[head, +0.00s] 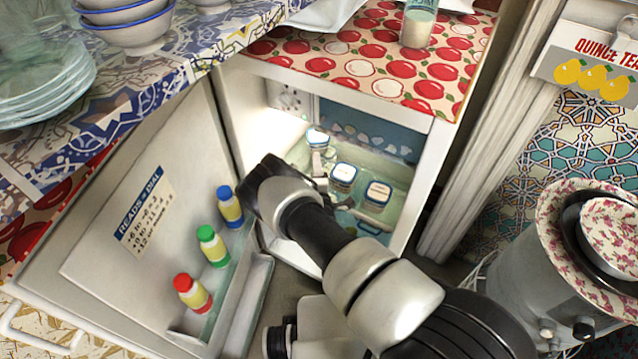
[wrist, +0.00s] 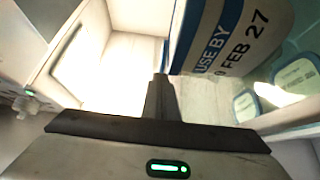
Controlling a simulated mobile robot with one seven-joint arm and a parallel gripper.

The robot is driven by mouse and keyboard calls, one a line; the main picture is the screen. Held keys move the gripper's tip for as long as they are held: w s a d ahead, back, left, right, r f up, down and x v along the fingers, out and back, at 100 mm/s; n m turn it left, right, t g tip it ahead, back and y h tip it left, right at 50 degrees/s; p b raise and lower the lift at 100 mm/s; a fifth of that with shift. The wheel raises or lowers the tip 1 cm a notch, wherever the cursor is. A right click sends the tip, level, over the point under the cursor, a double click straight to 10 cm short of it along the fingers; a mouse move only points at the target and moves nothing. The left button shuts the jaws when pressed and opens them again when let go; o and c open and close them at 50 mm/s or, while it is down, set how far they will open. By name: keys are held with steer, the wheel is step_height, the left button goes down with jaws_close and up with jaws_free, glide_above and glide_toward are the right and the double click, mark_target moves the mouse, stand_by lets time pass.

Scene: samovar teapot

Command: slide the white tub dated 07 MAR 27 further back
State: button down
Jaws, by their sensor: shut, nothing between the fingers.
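Three tubs with white, blue-edged lids stand inside the open fridge in the head view: a back-left tub (head: 317,138), a middle tub (head: 343,174) and a right tub (head: 378,193). I cannot read a 07 MAR 27 date on any of them. In the wrist view a white and blue tub (wrist: 232,38) close beside the fingers reads USE BY and ends in 9 FEB 27. Two more lids, one nearer (wrist: 246,104) and one farther (wrist: 297,77), show at the right. My gripper (wrist: 160,92) is shut and empty, left of the dated tub; touching or apart is unclear.
The open fridge door (head: 150,215) at the left holds bottles with blue (head: 230,207), green (head: 212,246) and red (head: 192,293) caps. The fridge's right wall (head: 432,170) bounds the opening. A metal samovar (head: 535,270) stands at the right. A bright bare space lies left of the fingers.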

steer(key=s+p, duration=0.2)
steer(key=s, duration=1)
steer(key=m+g+h+b, duration=0.1)
steer(key=m+h+b, duration=0.3)
steer(key=h, duration=0.3)
glide_toward(319, 145)
steer(key=s+a+r, duration=0.2)
steer(key=s+a, duration=0.2)
steer(key=shift+w+a+f+m, duration=0.15)
steer(key=shift+w+a+m, duration=0.15)
steer(key=shift+w, duration=0.1)
steer(key=b+x, duration=0.2)
steer(key=x, duration=0.7)
steer(key=shift+w+d, duration=0.25)
steer(key=shift+w, duration=0.05)
steer(key=d, duration=0.1)
steer(key=w+d, duration=0.1)
steer(key=d, duration=0.2)
steer(key=shift+w+d, duration=0.25)
steer(key=shift+w, duration=0.15)
